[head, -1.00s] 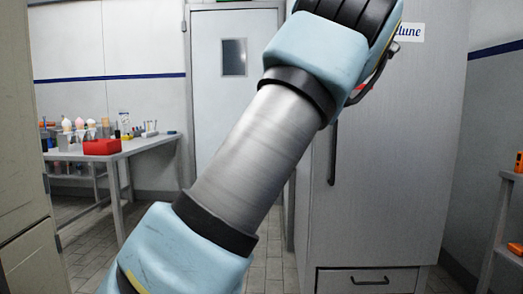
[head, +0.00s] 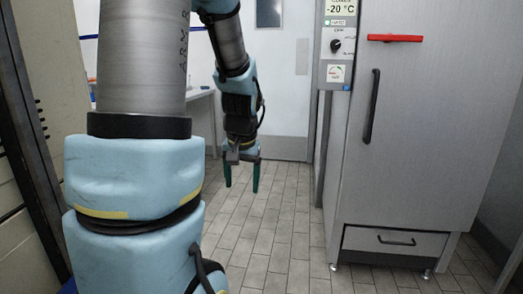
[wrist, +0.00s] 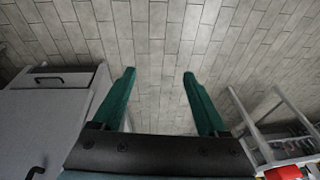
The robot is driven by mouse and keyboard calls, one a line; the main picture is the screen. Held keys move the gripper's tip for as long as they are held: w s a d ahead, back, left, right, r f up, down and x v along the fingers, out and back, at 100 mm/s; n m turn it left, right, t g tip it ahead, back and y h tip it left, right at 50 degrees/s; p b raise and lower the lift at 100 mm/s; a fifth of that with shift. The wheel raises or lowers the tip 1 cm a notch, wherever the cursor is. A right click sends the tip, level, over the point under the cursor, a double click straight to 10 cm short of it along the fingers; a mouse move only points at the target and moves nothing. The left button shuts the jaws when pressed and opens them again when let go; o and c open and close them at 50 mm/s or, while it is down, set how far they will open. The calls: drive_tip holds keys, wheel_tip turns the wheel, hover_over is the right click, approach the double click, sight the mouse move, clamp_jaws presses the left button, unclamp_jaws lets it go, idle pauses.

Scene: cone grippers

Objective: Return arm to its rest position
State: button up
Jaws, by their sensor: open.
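My arm stands in the left half of the head view, its lower links large and close. It bends over at the top and hangs down beyond. My gripper (head: 242,174) is at its end, pointing down over the tiled floor, with its two green fingers apart. In the wrist view my gripper (wrist: 159,88) is open, with only bare floor tiles between the fingers. It holds nothing.
A grey freezer (head: 408,130) with a red handle piece (head: 395,38) and a -20 °C display (head: 340,9) stands at right. A table (wrist: 270,130) is at the wrist view's right. A door (head: 287,80) is behind. Open floor (head: 280,230) lies between.

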drive_tip(key=s+a+f+n+g+p, duration=0.1)
drive_tip(key=s+a+f+n, duration=0.1)
drive_tip(key=s, duration=0.8)
wheel_tip(320, 180, up, 16)
drive_tip(key=p, duration=1.6)
drive_tip(key=shift+d+r+m+h+p, duration=0.15)
drive_tip(key=shift+r+m+h+p, duration=0.05)
drive_tip(key=shift+m+h+p, duration=0.15)
